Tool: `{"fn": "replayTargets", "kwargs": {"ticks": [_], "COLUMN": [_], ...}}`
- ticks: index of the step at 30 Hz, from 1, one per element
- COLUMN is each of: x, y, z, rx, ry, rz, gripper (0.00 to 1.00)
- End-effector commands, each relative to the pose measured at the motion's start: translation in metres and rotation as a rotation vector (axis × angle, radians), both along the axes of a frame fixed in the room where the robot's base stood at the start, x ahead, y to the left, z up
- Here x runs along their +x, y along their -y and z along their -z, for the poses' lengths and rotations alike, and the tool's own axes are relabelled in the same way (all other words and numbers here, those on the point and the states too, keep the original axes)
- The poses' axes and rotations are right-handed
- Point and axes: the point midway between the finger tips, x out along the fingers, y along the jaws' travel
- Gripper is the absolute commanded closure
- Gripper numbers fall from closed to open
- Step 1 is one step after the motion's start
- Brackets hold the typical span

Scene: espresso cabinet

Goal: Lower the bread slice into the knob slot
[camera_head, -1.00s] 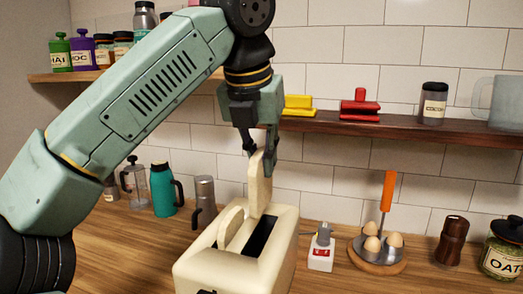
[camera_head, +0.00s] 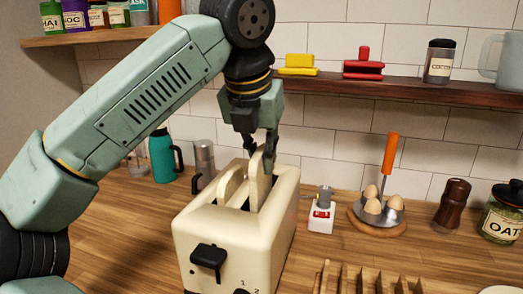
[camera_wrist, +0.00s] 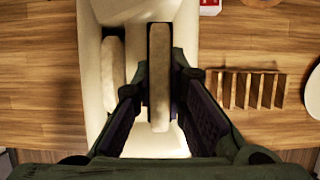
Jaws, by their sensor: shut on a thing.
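A cream toaster (camera_head: 232,240) stands on the counter, with a black knob (camera_head: 209,258) on its front face. My gripper (camera_head: 261,150) is above the toaster, shut on the upper part of a pale bread slice (camera_head: 256,187). The slice is upright at the right-hand slot, and its lower edge is hidden, apparently inside the opening. The wrist view shows this slice (camera_wrist: 159,80) between my two fingers, over the dark slot. A second bread slice (camera_head: 232,182) stands in the left-hand slot, its top sticking out; it also shows in the wrist view (camera_wrist: 113,75).
A wooden rack (camera_head: 365,278) lies right of the toaster. A socket block (camera_head: 321,212), an egg holder (camera_head: 378,208) and a brown mill (camera_head: 453,205) stand behind it. A dark shelf (camera_head: 410,90) runs along the wall. Counter right of the toaster is partly clear.

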Motion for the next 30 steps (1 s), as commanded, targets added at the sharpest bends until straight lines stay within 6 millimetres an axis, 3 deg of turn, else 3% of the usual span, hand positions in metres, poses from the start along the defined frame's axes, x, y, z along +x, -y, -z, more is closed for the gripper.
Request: {"fn": "replayTargets", "kwargs": {"ticks": [13,29,30], "x": [0.0,0.0,0.0], "y": [0.0,0.001,0.001], "z": [0.036,0.043,0.043], "rx": [0.0,0.0,0.0], "ry": [-0.001,-0.001,-0.001], "rz": [0.0,0.001,0.002], "gripper": [1.0,1.0,0.87]}}
